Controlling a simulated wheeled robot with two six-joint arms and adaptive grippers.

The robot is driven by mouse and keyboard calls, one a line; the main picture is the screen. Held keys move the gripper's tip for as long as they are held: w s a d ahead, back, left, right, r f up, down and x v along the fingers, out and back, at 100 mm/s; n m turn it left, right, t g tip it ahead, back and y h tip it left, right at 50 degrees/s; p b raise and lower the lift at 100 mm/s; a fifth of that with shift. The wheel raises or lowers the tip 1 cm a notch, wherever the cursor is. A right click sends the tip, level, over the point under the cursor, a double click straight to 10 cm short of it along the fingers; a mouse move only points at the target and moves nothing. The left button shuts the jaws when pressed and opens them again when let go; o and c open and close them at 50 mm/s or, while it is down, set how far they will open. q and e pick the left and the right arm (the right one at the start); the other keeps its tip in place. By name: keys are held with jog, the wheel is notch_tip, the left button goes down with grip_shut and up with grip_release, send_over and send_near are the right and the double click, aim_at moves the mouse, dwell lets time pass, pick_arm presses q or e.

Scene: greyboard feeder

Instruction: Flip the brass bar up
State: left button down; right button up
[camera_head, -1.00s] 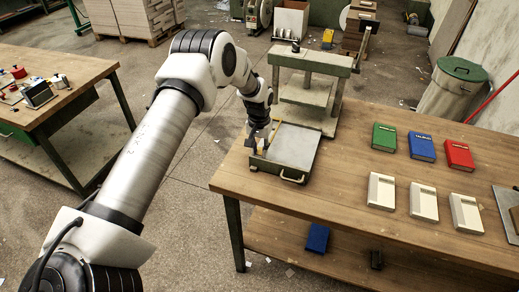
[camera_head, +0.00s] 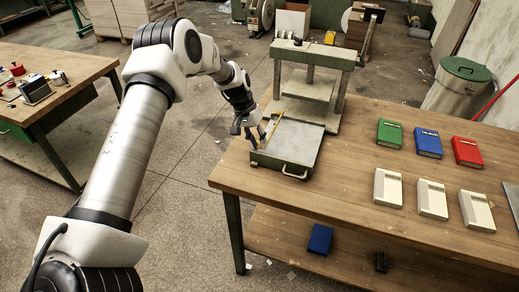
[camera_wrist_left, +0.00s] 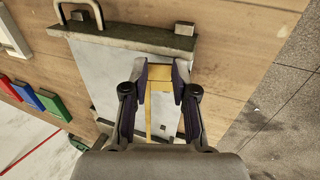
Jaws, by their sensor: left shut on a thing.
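The brass bar (camera_head: 271,128) is a thin yellow strip at the left side of the grey feeder plate (camera_head: 295,140), and looks tilted up from it. In the left wrist view the brass bar (camera_wrist_left: 181,76) lies between the two dark fingers, with a long strip (camera_wrist_left: 148,112) running away from it over the plate. My left gripper (camera_head: 248,132) is at the plate's left edge, shut on the brass bar; its fingers also show in the wrist view (camera_wrist_left: 160,78). The exact contact is small in the head view. My right gripper is not in view.
The feeder tray's front handle (camera_head: 295,176) faces the near edge of the wooden table (camera_head: 330,195). A green press frame (camera_head: 312,54) stands behind. Green (camera_head: 391,133), blue (camera_head: 425,142) and red (camera_head: 467,152) books and white boxes (camera_head: 432,199) lie to the right.

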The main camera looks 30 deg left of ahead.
pick_arm(q)
jog(key=a+t+h+b, duration=0.1)
jog(key=h+b, duration=0.3)
jog(key=b, duration=0.3)
jog(key=a+f+t+h+b, duration=0.1)
jog(key=h+b, duration=0.2)
jog(key=b, duration=0.4)
jog(key=a+t+h+b, duration=0.1)
jog(key=a+h+b, duration=0.1)
jog(key=h+b, duration=0.2)
jog(key=shift+s+f+h+b, duration=0.3)
jog(key=shift+s+b, duration=0.05)
jog(key=shift+b, duration=1.3)
jog(key=c, duration=1.6)
grip_release()
jog(key=shift+w+r+p, duration=0.15)
jog(key=shift+r+p, duration=0.35)
jog(key=shift+r, duration=0.1)
jog(key=o, duration=0.7)
jog(key=shift+r, duration=0.1)
jog(key=shift+c, duration=0.2)
jog(key=shift+o, duration=0.2)
jog(key=shift+s+d+r, duration=0.25)
jog(key=shift+s, duration=0.1)
jog(key=shift+w+a+f, duration=0.15)
jog(key=shift+a+f, duration=0.05)
jog(key=shift+f, duration=0.1)
jog(key=shift+r, duration=0.1)
